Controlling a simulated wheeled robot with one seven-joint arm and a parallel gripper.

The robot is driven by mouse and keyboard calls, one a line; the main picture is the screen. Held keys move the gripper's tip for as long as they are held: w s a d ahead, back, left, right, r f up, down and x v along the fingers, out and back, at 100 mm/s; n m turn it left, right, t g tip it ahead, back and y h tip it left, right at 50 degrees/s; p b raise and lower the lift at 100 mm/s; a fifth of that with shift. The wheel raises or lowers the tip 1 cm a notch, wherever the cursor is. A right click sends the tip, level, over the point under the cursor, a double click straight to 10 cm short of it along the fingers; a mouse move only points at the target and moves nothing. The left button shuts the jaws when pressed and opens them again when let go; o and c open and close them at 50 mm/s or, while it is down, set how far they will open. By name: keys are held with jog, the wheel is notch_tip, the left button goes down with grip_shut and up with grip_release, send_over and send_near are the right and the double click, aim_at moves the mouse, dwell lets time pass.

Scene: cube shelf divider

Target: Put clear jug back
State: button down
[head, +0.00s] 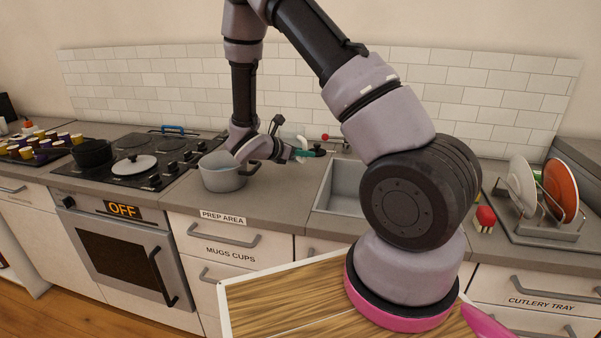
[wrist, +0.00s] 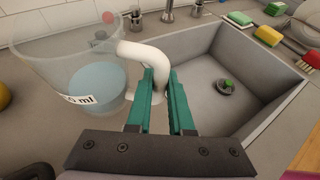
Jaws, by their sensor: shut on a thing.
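The clear jug (wrist: 50,50) stands out in the wrist view, at the left. It has a white handle (wrist: 135,49), a label ending in "ml" and bluish liquid low inside. My gripper (wrist: 160,78), with green fingers, is shut on the handle. The jug looks roughly upright, beside the sink's left edge; I cannot tell whether its base touches the counter. In the head view my gripper (head: 304,153) is at the back of the counter, between the grey pot and the sink, and the jug there is faint and mostly hidden by my arm.
The grey pot (head: 224,180) stands on the prep area, left of the sink (head: 340,187). A dish rack (head: 545,220) with plates is at right.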

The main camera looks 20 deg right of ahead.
jog(key=shift+f, duration=3.05)
jog(key=shift+f, duration=0.1)
jog(key=c, duration=0.8)
grip_release()
